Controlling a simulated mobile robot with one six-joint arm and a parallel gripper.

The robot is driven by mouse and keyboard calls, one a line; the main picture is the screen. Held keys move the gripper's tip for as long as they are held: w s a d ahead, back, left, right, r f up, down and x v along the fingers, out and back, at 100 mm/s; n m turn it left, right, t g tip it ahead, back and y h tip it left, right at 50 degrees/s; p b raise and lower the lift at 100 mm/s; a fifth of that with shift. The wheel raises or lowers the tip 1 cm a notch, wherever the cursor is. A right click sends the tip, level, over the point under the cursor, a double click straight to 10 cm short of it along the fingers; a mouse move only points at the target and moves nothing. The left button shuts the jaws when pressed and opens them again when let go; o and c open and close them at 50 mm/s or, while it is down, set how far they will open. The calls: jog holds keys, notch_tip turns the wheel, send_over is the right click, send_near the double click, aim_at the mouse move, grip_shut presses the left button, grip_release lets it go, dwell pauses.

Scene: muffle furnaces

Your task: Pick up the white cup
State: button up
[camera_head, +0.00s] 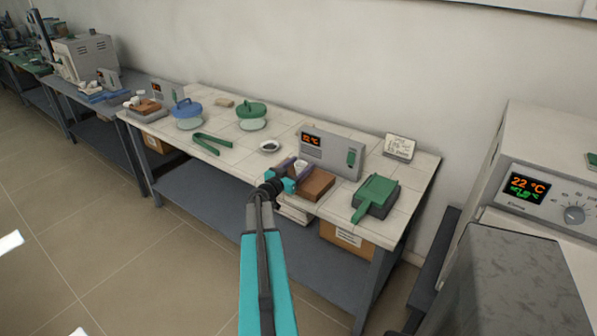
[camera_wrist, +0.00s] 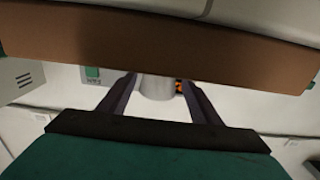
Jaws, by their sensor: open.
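The white cup (camera_head: 301,166) is small and stands beside the brown block (camera_head: 318,184) in front of the grey control box on the bench. In the wrist view the cup (camera_wrist: 157,88) shows between my two dark finger tips, with its upper part cut off by the brown block (camera_wrist: 150,45) in front. My gripper (camera_head: 296,171) is open, with a purple finger on each side of the cup. It also shows in the wrist view (camera_wrist: 159,84). I cannot tell whether either finger touches the cup.
The control box (camera_head: 331,151) stands close behind. A green-lidded dark box (camera_head: 375,196) is to the right, and a small dish (camera_head: 269,146), green tongs (camera_head: 212,143) and lidded jars (camera_head: 252,116) are to the left. A furnace (camera_head: 546,179) stands at far right.

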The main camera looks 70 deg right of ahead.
aim_at(303, 162)
jog(key=shift+p+x, duration=0.4)
jog(key=shift+x, duration=1.4)
jog(key=shift+c, duration=0.2)
jog(key=c, duration=1.1)
jog(key=shift+r, duration=0.15)
jog(key=shift+c, duration=0.3)
notch_tip(303, 162, up, 28)
jog(key=shift+b, duration=0.45)
